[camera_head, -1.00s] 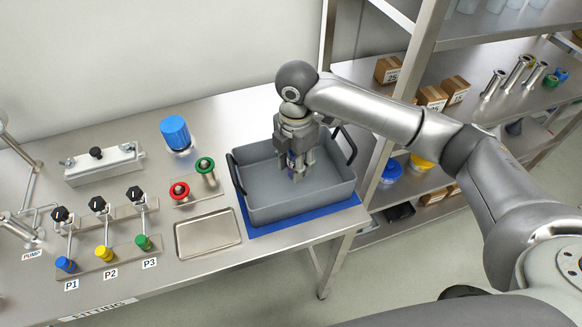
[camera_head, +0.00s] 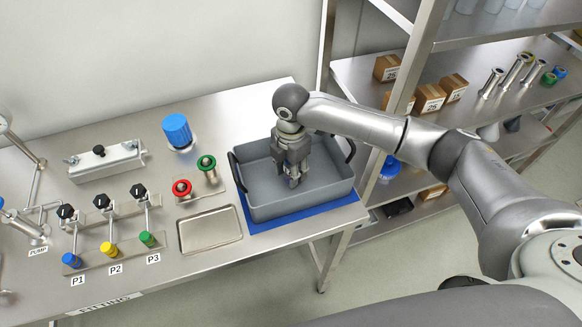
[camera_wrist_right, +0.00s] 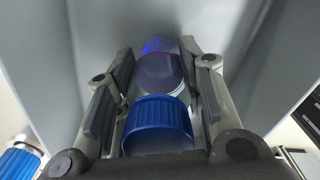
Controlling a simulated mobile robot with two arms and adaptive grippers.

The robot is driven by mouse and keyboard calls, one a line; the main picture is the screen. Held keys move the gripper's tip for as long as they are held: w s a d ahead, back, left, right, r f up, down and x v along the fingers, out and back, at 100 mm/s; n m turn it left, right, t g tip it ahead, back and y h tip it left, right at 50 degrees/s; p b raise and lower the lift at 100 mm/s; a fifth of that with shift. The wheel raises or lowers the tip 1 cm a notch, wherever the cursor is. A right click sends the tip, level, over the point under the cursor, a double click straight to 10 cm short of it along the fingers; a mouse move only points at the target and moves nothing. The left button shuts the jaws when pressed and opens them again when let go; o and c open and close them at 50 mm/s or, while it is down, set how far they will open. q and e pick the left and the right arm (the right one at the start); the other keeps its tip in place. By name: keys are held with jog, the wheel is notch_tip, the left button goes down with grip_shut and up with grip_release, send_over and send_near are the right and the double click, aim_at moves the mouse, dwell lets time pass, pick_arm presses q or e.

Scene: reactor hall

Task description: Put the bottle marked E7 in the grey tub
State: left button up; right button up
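The grey tub (camera_head: 262,212) with dark handles stands on a blue mat (camera_head: 320,217) at the right end of the steel bench. My right gripper (camera_head: 294,183) points down inside the tub. In the right wrist view, my right gripper (camera_wrist_right: 165,65) has its pads close on both sides of a bottle (camera_wrist_right: 160,75) with a ribbed blue cap, and appears shut on it. The cap faces my palm. No E7 marking is readable, and I cannot tell whether the bottle touches the tub floor. My left gripper is not in view.
A blue-capped container (camera_head: 177,131) stands at the back of the bench. Red (camera_head: 182,188) and green (camera_head: 207,164) knobs and a shallow steel tray (camera_head: 210,231) are left of the tub. Valves P1 to P3 are farther left. A steel shelf (camera_head: 420,135) stands at right.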

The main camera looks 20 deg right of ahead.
jog(key=o, duration=0.3)
notch_tip(320, 180, up, 11)
jog(key=b, duration=0.2)
jog(key=shift+b, duration=0.35)
jog(key=shift+r, duration=0.7)
